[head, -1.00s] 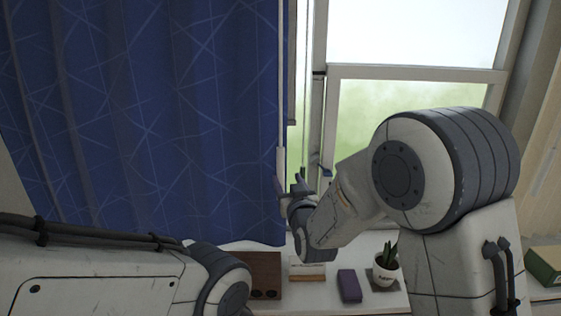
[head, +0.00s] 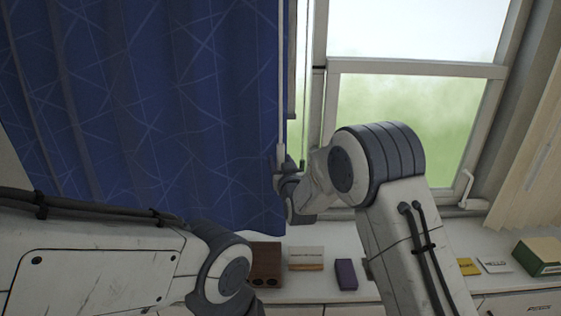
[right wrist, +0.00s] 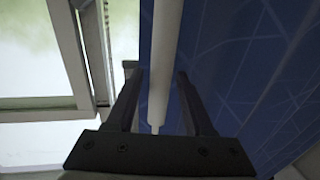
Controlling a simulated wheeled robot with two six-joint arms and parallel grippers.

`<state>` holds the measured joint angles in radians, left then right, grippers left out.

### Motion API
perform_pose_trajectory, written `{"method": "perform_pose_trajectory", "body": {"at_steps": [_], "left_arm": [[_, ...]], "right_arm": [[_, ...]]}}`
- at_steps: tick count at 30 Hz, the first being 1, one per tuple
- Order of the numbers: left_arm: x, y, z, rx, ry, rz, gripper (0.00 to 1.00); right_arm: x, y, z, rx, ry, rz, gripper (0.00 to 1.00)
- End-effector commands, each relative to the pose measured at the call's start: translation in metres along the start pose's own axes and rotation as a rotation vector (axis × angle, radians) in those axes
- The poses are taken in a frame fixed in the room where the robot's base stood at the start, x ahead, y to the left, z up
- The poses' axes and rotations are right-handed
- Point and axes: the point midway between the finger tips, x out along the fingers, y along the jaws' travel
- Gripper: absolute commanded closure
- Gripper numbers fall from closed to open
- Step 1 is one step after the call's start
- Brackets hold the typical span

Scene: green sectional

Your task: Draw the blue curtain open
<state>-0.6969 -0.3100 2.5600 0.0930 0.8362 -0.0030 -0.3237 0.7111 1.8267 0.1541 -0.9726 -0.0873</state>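The blue curtain (head: 150,110) hangs over the left part of the window in the head view. A white wand (head: 281,110) hangs along its right edge. My right gripper (head: 283,170) is at the lower part of the wand, beside the curtain's edge. In the right wrist view, the two dark fingers (right wrist: 160,75) stand apart with the white wand (right wrist: 165,40) between them; the wand's lower end shows above the gripper's base. A clear gap shows at the left finger. The curtain (right wrist: 255,80) is just to the right. My left gripper is out of the head view.
The window (head: 405,110) is uncovered to the right. Below, a white sill holds a brown block (head: 266,262), a small white-and-brown block (head: 306,258), a purple box (head: 346,274), cards (head: 468,266) and a green box (head: 542,256). A beige curtain (head: 533,190) hangs at far right.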

Motion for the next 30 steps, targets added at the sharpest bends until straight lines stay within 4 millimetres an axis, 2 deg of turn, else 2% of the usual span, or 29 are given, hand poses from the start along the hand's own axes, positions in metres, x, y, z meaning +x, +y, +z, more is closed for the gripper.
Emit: {"method": "perform_pose_trajectory", "body": {"at_steps": [1,3,4,30], "left_arm": [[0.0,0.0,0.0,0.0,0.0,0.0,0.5],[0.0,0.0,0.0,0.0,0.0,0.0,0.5],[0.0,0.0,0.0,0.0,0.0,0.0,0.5],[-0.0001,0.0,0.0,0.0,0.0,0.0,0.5]], "right_arm": [[-0.0001,0.0,-0.0001,0.0,0.0,0.0,0.71],[-0.0002,0.0,-0.0002,0.0,0.0,0.0,0.98],[-0.0002,0.0,-0.0002,0.0,0.0,0.0,1.0],[-0.0004,0.0,-0.0004,0.0,0.0,0.0,1.0]]}}
